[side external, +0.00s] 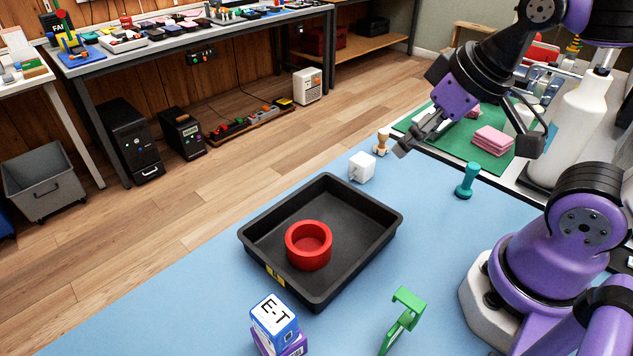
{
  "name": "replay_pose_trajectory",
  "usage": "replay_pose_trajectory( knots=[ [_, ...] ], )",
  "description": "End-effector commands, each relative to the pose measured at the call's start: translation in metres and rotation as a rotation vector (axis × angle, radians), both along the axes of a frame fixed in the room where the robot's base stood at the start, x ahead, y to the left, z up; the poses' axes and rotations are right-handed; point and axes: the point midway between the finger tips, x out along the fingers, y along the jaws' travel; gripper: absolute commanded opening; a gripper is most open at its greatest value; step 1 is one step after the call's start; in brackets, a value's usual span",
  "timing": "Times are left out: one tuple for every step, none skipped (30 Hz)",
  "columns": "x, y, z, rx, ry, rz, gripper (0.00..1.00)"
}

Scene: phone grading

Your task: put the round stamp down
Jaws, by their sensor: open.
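A teal stamp (467,180) with a knobbed handle and a round foot stands upright on the blue work surface (420,245). A smaller stamp (383,142) with a wooden handle and a dark upper part stands farther back, near the tip of my gripper's left finger. Which of them is the round stamp I cannot tell for sure. My gripper (467,148) is open with its fingers wide apart and nothing seen between them. It hangs just above the teal stamp in the picture, apart from it.
A black tray (262,206) holds a red round cup (309,245). A white cube (362,167) is behind it; boxes (275,322) and a green stand (403,318) are in front. A green mat (490,158) with pink pads (492,141) and a white bottle (582,125) are at right.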

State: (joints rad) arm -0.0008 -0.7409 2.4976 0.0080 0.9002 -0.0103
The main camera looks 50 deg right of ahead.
Motion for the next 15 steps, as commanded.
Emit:
replay_pose_trajectory(
  knots=[
    [-0.0008, 0.0011, 0.0006, 0.006, -0.006, -0.001, 0.59],
    [-0.0010, 0.0015, 0.0007, 0.008, -0.007, -0.002, 0.59],
    [-0.0010, 0.0017, 0.0007, 0.009, -0.007, -0.003, 0.59],
    [-0.0008, 0.0016, 0.0007, 0.009, -0.007, -0.003, 0.59],
    [-0.0007, 0.0016, 0.0007, 0.009, -0.007, -0.003, 0.59],
    [-0.0007, 0.0015, 0.0007, 0.008, -0.007, -0.002, 0.59],
    [-0.0006, 0.0015, 0.0008, 0.008, -0.007, -0.002, 0.59],
    [-0.0006, 0.0015, 0.0008, 0.008, -0.007, -0.002, 0.59],
    [-0.0006, 0.0015, 0.0008, 0.008, -0.007, -0.002, 0.59],
    [-0.0006, 0.0014, 0.0008, 0.008, -0.007, -0.002, 0.59],
    [-0.0006, 0.0014, 0.0008, 0.007, -0.007, -0.003, 0.59],
    [-0.0005, 0.0012, 0.0009, 0.008, -0.006, -0.005, 0.59],
    [-0.0003, 0.0004, 0.0008, 0.011, -0.004, -0.015, 0.59],
    [0.0002, -0.0014, 0.0005, 0.017, 0.000, -0.035, 0.59],
    [0.0011, -0.0054, 0.0001, 0.034, 0.011, -0.085, 0.59]
  ],
)
